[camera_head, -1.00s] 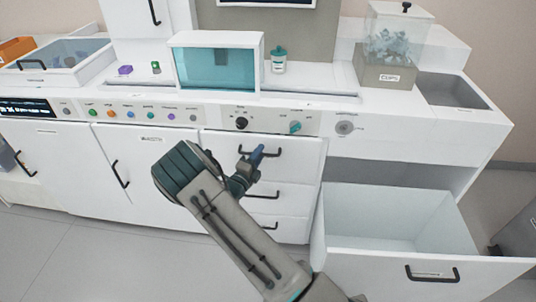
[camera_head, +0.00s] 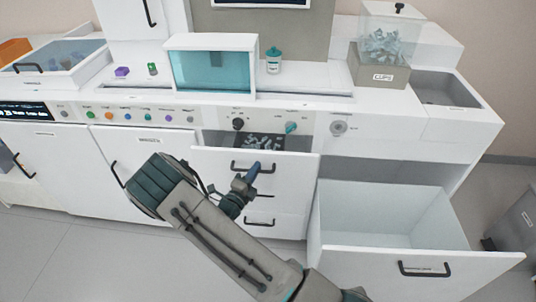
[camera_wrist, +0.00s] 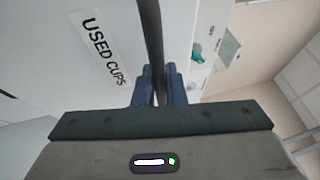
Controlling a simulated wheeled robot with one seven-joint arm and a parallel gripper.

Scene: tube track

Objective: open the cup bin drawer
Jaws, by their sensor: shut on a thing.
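The top white drawer (camera_head: 292,178) of the middle cabinet stands part way out, with several small grey pieces (camera_head: 264,141) inside it. A "USED CUPS" label (camera_wrist: 105,50) shows on its front in the wrist view. My gripper (camera_head: 250,174) is at the drawer's dark bar handle (camera_head: 236,166). In the wrist view my gripper's blue fingers (camera_wrist: 159,88) are shut with the handle bar (camera_wrist: 151,35) between them.
A large empty drawer (camera_head: 355,252) stands open at the right, close to my arm. Shut cabinet doors (camera_head: 60,170) are at the left. A clear-topped container labelled "CUPS" (camera_head: 383,78) stands on the counter. The floor at front left is clear.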

